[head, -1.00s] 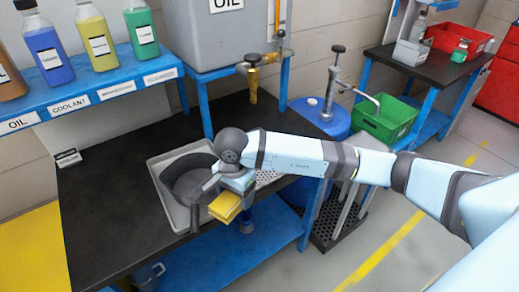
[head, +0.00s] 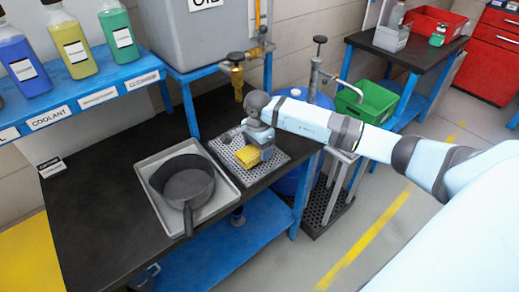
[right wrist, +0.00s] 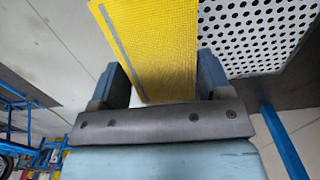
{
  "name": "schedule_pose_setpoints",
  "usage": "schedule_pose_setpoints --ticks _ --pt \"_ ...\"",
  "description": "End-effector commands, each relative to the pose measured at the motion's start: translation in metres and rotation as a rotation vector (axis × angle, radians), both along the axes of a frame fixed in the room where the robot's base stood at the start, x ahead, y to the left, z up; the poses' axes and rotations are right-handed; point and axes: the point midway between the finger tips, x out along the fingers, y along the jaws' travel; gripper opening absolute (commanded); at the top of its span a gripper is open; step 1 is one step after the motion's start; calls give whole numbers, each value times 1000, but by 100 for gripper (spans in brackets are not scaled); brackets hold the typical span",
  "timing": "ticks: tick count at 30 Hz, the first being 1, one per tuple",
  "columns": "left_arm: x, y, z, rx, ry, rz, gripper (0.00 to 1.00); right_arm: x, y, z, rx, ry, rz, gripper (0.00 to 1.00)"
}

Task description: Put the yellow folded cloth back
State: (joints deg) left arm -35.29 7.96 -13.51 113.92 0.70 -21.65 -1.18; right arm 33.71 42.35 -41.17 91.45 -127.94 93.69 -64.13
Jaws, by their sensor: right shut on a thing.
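The yellow folded cloth (head: 248,155) is in my right gripper (head: 262,150), over or at the perforated metal tray on the bench. In the right wrist view the cloth (right wrist: 150,45) runs up between the two fingers of my gripper (right wrist: 165,80), which are shut on it. The perforated tray (right wrist: 250,35) lies beyond the cloth to the right there. I cannot tell whether the cloth touches the tray. My left gripper is not in view.
A dark pan (head: 184,184) sits in a grey tray (head: 226,203) left of my right gripper. A brass tap (head: 237,75) hangs from the grey oil tank (head: 200,35) just behind. Bottles (head: 72,40) line a blue shelf. A green bin (head: 366,103) stands right.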

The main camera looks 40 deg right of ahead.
Motion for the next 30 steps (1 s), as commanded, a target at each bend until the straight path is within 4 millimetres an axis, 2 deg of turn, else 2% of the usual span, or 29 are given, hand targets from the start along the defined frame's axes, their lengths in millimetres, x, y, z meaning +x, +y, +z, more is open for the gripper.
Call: schedule_pose_setpoints --ticks 7,12,15,25,26,29,30 --pt "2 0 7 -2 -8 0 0 11 -14 1 1 0 -2 42" --pt "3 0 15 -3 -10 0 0 10 -13 -26 3 4 0 42" --pt "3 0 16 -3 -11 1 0 10 -13 -34 2 1 0 42" --pt "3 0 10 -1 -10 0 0 11 -14 -40 0 0 1 42" --pt "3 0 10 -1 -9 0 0 11 -14 -39 0 0 1 74" --pt "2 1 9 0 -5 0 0 11 -14 -38 0 0 1 97" --pt "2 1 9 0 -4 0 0 10 -14 -38 0 0 1 97"
